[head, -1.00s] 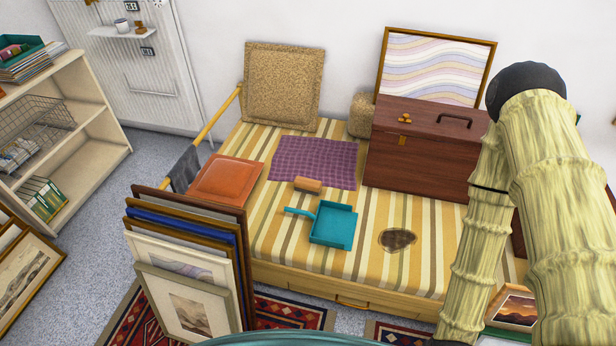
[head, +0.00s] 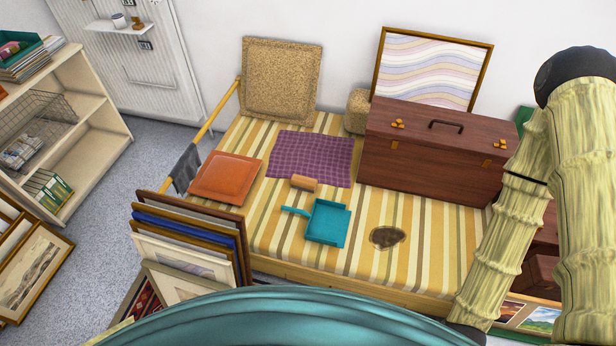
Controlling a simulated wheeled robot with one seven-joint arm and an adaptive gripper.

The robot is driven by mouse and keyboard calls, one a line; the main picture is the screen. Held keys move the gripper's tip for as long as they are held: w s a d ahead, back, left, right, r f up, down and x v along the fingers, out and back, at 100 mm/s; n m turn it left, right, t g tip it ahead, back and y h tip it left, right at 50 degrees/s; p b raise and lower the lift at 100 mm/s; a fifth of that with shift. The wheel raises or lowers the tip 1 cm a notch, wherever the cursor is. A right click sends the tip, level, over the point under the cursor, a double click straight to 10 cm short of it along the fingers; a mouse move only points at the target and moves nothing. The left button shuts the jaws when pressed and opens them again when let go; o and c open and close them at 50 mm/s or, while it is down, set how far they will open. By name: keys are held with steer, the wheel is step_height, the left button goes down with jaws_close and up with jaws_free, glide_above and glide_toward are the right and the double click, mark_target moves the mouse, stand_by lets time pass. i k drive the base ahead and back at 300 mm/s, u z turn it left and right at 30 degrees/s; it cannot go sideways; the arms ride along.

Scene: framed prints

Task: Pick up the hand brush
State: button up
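No object in view is clearly recognisable as a hand brush. A small tan block (head: 305,183) lies on the striped bed cover, at the front edge of a purple checked cloth; it may be the brush, but bristles cannot be made out. A teal dustpan (head: 328,222) lies just in front of it, its handle pointing left. A dark brown oval item (head: 387,237) lies to the right of the dustpan; what it is cannot be told. My gripper is out of view; only my arm links show at the right, apart from these things.
A large wooden chest (head: 435,160) stands behind and right of the dustpan. An orange square item (head: 226,178) lies at the left of the striped bed (head: 345,265). Framed prints (head: 190,245) lean at its front left. The bed cover around the dustpan is mostly clear.

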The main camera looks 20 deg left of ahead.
mark_target(302, 183)
steer(key=i, duration=0.9)
steer(key=u, duration=1.75)
